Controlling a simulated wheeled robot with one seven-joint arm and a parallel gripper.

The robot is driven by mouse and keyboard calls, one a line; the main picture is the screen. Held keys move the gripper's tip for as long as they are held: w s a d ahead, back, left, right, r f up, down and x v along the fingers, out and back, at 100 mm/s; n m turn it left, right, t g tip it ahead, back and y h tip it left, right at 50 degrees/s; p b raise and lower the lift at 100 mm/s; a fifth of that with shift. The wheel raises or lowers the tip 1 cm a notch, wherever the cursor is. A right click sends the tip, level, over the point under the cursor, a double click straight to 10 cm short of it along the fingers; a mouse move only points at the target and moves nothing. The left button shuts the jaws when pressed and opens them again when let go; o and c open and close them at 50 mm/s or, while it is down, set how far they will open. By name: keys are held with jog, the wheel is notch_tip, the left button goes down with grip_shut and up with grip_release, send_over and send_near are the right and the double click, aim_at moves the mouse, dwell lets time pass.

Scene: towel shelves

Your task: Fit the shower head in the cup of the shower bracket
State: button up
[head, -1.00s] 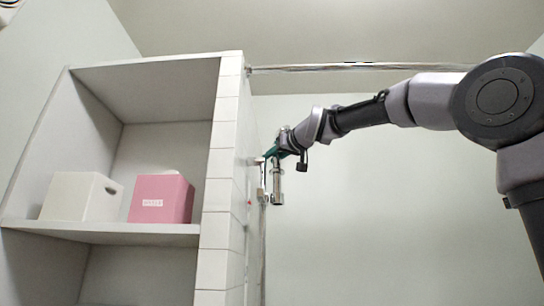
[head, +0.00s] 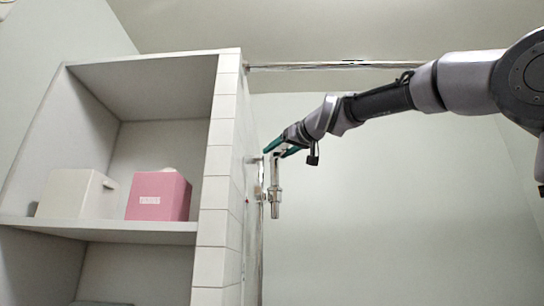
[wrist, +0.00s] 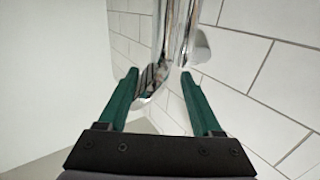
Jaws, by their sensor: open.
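My gripper (head: 274,153) has dark green fingers spread apart, close to the side of the tiled wall; it also shows open in the wrist view (wrist: 160,74). The chrome shower head (head: 275,180) stands upright just below the fingertips, with a thicker collar at its lower part. In the wrist view its shiny rounded end (wrist: 151,84) lies between the fingers, nearer the left one, with no clear grip. The chrome bracket (head: 262,178) is on the wall side close beside it. The cup is not clearly seen, so I cannot tell how the shower head sits in it.
A white shelf unit (head: 110,229) with a tiled edge wall (head: 217,180) stands to the left. It holds a white box (head: 70,193) and a pink box (head: 158,196). A chrome rail (head: 330,66) runs overhead. The space right of the bracket is clear.

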jog(key=v, duration=0.5)
jog(key=shift+d+r, duration=0.15)
jog(key=shift+d, duration=0.3)
jog(key=s+d+f+m+g+h, duration=0.2)
jog(key=d+f, duration=0.4)
jog(key=f, duration=0.9)
jog(key=s+d+f+m+g+h, duration=0.3)
jog(key=s+d+f+m, duration=0.2)
jog(key=f, duration=1)
jog(key=s+d+f+m+g+h, duration=0.2)
jog(key=s+d+f, duration=0.4)
jog(key=f, duration=1)
jog(key=d+m+h, duration=0.1)
jog(key=d+m, duration=0.1)
jog(key=d, duration=0.1)
jog(key=shift+g, duration=0.4)
